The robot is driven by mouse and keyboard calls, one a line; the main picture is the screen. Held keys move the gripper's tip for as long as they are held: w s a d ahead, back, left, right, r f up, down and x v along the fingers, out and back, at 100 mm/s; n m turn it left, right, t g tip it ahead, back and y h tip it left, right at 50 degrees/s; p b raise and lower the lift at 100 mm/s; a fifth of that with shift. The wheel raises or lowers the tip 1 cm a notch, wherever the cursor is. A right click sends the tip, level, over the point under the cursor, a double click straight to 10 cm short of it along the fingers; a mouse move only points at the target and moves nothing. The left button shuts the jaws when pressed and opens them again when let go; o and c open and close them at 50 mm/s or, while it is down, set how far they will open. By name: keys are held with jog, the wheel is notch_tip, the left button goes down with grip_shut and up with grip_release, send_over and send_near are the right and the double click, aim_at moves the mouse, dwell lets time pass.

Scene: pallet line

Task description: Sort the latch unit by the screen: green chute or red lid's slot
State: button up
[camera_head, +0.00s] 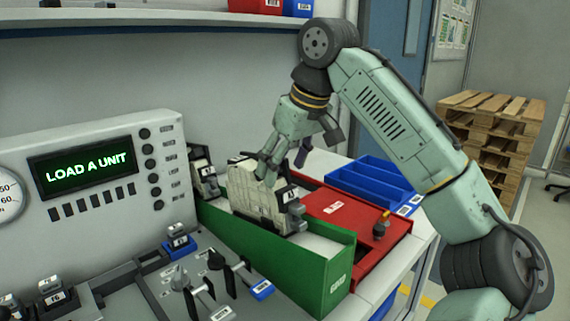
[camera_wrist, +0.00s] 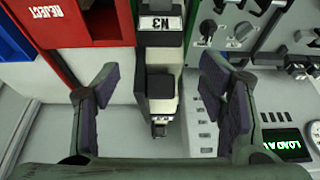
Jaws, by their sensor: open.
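The screen (camera_head: 88,168) reads "LOAD A UNIT" in green letters. A cream latch unit (camera_head: 252,198) with a dark grey latch and white label stands upright in the green chute (camera_head: 310,279). Its label (camera_wrist: 157,23), upside down, appears to read N3 in the wrist view. My gripper (camera_head: 281,166) is at the unit's top in the head view, its fingers open.
Blue trays (camera_head: 372,182) are behind the red lid. A knob (camera_head: 381,226) stands on the lid's right. Toggle clamps and small labelled fixtures (camera_head: 205,290) crowd the front left. Wooden pallets (camera_head: 492,135) stand beyond.

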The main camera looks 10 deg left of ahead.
jog(key=v, duration=1.2)
dwell(1.1)
